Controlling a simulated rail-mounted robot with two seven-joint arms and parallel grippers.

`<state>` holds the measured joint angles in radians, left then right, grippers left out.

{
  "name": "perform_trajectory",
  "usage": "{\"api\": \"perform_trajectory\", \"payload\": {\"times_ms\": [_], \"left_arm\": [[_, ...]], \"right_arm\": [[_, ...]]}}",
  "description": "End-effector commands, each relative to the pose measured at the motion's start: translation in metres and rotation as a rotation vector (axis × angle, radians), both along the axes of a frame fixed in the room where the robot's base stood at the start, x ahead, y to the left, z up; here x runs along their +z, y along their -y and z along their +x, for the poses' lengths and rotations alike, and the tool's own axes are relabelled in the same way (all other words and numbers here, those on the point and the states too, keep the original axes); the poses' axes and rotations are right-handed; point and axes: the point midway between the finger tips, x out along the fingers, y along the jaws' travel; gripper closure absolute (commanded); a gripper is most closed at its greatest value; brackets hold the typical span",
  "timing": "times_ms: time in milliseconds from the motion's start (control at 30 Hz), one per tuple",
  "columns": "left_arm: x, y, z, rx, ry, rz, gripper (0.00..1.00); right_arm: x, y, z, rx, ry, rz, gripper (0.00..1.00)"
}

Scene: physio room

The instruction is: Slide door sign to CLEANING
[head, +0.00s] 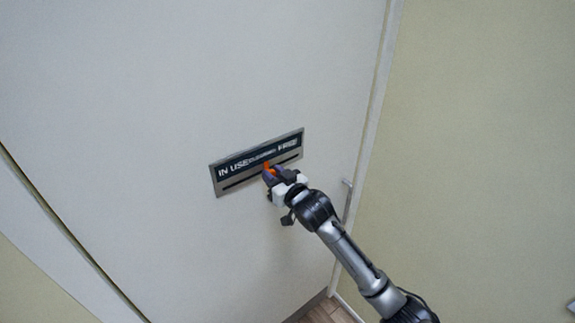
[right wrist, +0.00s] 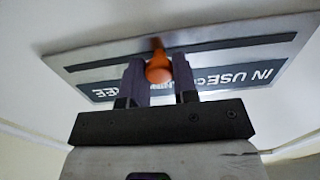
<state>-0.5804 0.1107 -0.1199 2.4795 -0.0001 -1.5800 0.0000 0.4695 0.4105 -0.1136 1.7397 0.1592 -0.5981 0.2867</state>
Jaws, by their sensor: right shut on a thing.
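The door sign (head: 219,187) is a metal plate with a dark label strip, mounted slightly tilted in the picture on the white door. "IN USE" reads at its left; the middle and right words are blurred. A dark slot runs below the words. An orange slider knob (head: 268,167) stands out near the middle of the slot, below the blurred middle word. My right gripper (head: 270,172) is shut on the knob. In the right wrist view the sign (right wrist: 75,66) is upside down, with the knob (right wrist: 159,70) between the dark fingers. My left gripper is not in view.
The white door (head: 150,90) is flat and clear around the sign. A metal door handle (head: 347,200) is to the right of the sign, close to my right arm. A beige wall (head: 480,130) is at the right, and wooden floor (head: 328,312) shows at the bottom.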

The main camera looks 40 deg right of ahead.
Motion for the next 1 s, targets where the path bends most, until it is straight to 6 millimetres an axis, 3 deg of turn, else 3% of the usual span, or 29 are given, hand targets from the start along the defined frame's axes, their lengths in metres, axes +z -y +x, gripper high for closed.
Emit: {"api": "perform_trajectory", "payload": {"times_ms": [100, 400, 433, 633, 1000], "left_arm": [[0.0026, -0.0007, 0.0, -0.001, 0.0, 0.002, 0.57], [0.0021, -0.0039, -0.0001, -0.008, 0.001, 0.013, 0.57], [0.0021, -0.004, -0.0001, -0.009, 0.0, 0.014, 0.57], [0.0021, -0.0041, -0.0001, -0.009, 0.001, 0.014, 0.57], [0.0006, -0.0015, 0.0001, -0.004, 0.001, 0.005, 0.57]], "right_arm": [[0.0002, -0.0092, -0.0004, 0.0, -0.002, 0.002, 1.0], [-0.0003, -0.0097, -0.0004, -0.002, -0.001, 0.0, 1.0], [-0.0003, -0.0096, -0.0004, -0.002, -0.001, 0.0, 0.71], [-0.0002, -0.0095, -0.0004, -0.001, -0.001, 0.0, 0.52], [-0.0013, -0.0092, -0.0045, -0.001, -0.001, 0.0, 0.49]]}}
